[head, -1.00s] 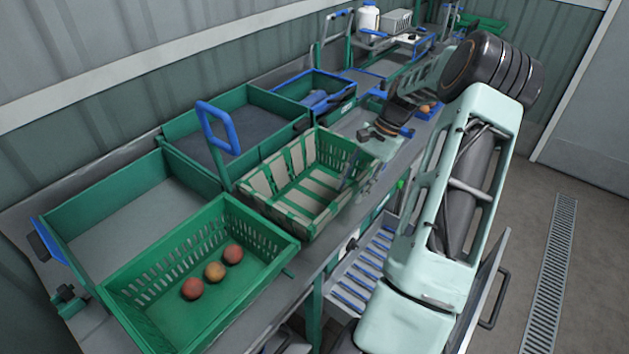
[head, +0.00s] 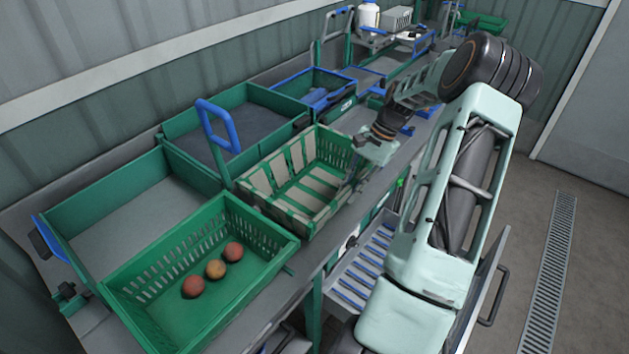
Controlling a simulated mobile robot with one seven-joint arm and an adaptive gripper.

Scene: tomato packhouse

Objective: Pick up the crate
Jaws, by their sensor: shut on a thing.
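A green crate with pale slats (head: 268,191) stands on the grey bench in the middle of the head view. It looks empty inside. My gripper (head: 353,174) reaches down at the crate's right-hand wall and is shut on its rim. The fingertips are small and partly hidden against the wall. The crate sits level and appears to rest on the bench. A second green crate (head: 262,238) with a perforated wall stands nearer, at the lower left, and holds three reddish tomatoes (head: 215,269).
Green-walled bins (head: 118,198) and (head: 190,125) stand behind the crates, close to them. A blue handle (head: 232,137) rises just behind the slatted crate. A blue-slatted rack (head: 362,262) lies below the bench front. Open floor with a drain grate (head: 549,265) is at right.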

